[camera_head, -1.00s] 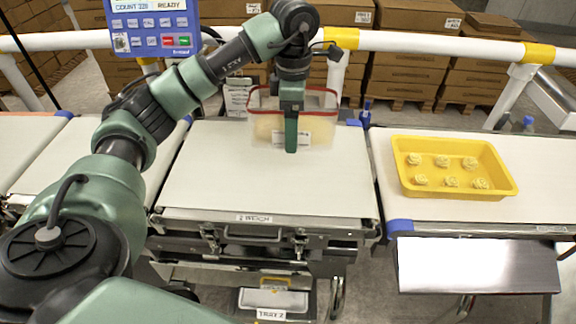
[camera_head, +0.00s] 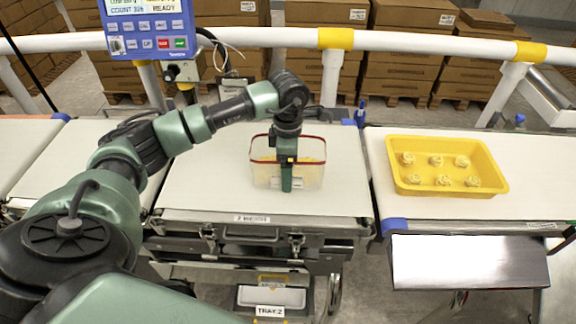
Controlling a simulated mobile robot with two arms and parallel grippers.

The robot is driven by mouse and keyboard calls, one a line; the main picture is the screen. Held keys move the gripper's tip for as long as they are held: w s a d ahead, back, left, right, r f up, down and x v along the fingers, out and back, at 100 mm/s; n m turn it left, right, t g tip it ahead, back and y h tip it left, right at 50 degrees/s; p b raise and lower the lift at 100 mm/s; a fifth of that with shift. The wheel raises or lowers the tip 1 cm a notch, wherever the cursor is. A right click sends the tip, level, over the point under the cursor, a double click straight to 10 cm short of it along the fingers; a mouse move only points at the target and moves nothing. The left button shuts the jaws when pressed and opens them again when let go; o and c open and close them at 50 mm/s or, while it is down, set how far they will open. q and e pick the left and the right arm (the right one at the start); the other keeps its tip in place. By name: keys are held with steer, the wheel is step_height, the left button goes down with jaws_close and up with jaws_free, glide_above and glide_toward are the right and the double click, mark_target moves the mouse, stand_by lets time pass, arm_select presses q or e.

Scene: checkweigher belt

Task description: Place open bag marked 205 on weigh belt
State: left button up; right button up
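An open, clear bag (camera_head: 265,177) with a red rim and pale yellow contents is upright over the middle of the white weigh belt (camera_head: 210,180). Its base appears to be at the belt surface; I cannot tell if it bears its full weight there. A white label on its front is partly hidden by my finger, and I cannot read its number. My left gripper (camera_head: 287,178) points down at the bag's front wall and appears shut on it, with one green finger outside. The other finger is hidden. My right gripper is out of view.
A yellow tray (camera_head: 400,186) with several pale pieces sits on the right belt (camera_head: 540,180). A blue control panel (camera_head: 150,28) stands behind at left. A white rail (camera_head: 420,42) runs along the back. Bare weigh belt lies around the bag.

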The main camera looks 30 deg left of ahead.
arm_select(q)
steer(key=shift+f, duration=0.1)
steer(key=o, duration=1.5)
steer(key=shift+r, duration=0.3)
step_height(320, 180, up, 12)
steer(key=shift+f+b, duration=0.15)
steer(key=shift+b, duration=0.95)
